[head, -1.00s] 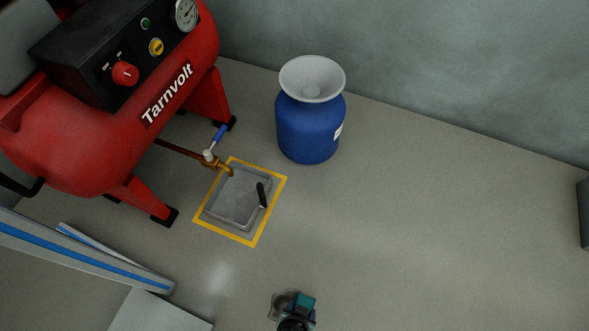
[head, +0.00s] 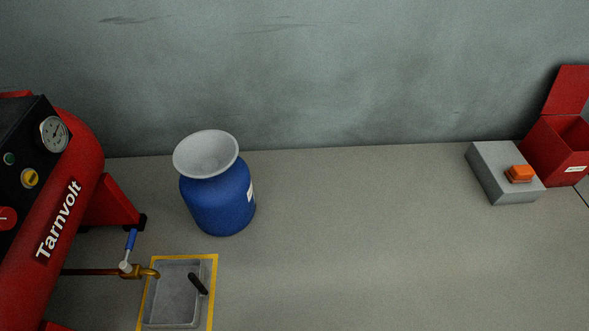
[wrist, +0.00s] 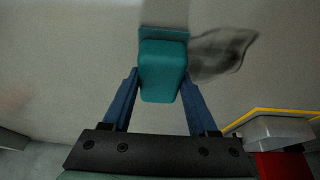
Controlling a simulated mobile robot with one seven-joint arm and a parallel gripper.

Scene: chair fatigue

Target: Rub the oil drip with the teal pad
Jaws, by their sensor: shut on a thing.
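In the wrist view my gripper (wrist: 160,78) is shut on the teal pad (wrist: 162,62), with a blue finger on each side of it. The pad's wider flat part lies at its far end, close to or on the floor; I cannot tell if it touches. The oil drip (wrist: 222,54) is a dark, glossy, irregular patch just right of the pad. Its left edge meets the pad's outline in the picture, and part may be hidden under the pad. Gripper, pad and drip are out of the head view.
A red compressor (head: 62,215) stands at left, its brass tap above a grey tray (head: 172,300) framed by yellow tape. A blue drum with a funnel (head: 218,195) stands near the wall. A grey box with an orange button (head: 500,175) and an open red box (head: 558,145) stand far right.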

